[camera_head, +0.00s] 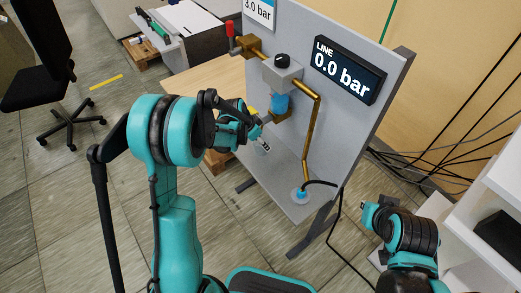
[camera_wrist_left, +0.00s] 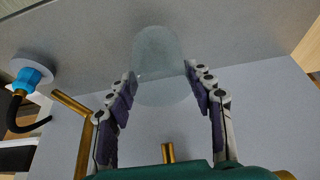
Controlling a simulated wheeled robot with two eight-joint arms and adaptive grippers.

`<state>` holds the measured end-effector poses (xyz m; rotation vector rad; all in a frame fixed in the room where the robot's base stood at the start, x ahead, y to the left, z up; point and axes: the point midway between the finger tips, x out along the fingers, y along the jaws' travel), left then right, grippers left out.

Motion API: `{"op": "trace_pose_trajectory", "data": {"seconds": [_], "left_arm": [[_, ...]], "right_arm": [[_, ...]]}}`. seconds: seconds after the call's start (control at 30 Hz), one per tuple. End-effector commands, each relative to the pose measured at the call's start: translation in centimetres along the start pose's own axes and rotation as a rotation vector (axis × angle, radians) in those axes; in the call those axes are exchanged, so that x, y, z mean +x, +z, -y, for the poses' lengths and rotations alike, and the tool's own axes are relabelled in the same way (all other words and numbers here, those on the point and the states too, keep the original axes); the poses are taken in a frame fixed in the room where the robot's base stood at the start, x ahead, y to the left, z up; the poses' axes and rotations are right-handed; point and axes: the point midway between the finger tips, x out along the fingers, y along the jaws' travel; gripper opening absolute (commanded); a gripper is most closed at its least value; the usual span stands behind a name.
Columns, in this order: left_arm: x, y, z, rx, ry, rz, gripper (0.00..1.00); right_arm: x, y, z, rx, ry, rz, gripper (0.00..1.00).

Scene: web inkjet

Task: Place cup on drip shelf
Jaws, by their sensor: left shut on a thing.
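A clear, see-through cup (camera_wrist_left: 160,62) is between the fingers of my left gripper (camera_wrist_left: 160,85) in the left wrist view. The fingers are shut on its sides. In the head view my left gripper (camera_head: 262,143) is in front of the grey panel (camera_head: 330,125), below the blue filter bowl; the cup is hard to make out there. A grey surface (camera_wrist_left: 230,30) lies beyond the cup in the wrist view; I cannot tell whether the cup touches it. No separate drip shelf can be made out with certainty.
A brass pipe (camera_head: 309,140) runs down the panel to a blue fitting (camera_head: 300,193) with a black hose. A blue filter bowl (camera_head: 279,103) hangs under a regulator. A display (camera_head: 346,70) reads 0.0 bar. A red-handled valve (camera_head: 232,40) is at upper left.

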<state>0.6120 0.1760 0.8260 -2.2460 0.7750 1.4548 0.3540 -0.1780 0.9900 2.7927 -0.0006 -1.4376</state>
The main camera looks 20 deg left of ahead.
Motion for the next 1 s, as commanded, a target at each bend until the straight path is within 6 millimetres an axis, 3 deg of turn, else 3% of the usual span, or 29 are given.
{"op": "trace_pose_trajectory", "data": {"seconds": [0.3, 0.7, 0.73, 0.8, 1.0], "left_arm": [[3.6, 1.6, 0.1, -0.001, 0.000, 0.000, 0.21], [4.0, 1.8, 0.1, -0.001, 0.000, 0.000, 0.21], [4.0, 1.8, 0.1, -0.001, 0.000, 0.000, 0.58], [3.9, 1.8, 0.1, -0.001, 0.000, 0.000, 0.73], [3.9, 1.8, 0.1, -0.001, 0.000, 0.000, 0.73]], "right_arm": [[1.6, 1.2, 0.0, 0.000, 0.000, 0.000, 0.00], [1.9, 1.3, 0.0, 0.000, 0.000, 0.000, 0.00], [1.8, 1.3, 0.0, 0.000, 0.000, 0.000, 0.00], [1.8, 1.3, 0.0, 0.000, 0.000, 0.000, 0.00], [1.8, 1.3, 0.0, 0.000, 0.000, 0.000, 0.00]]}}
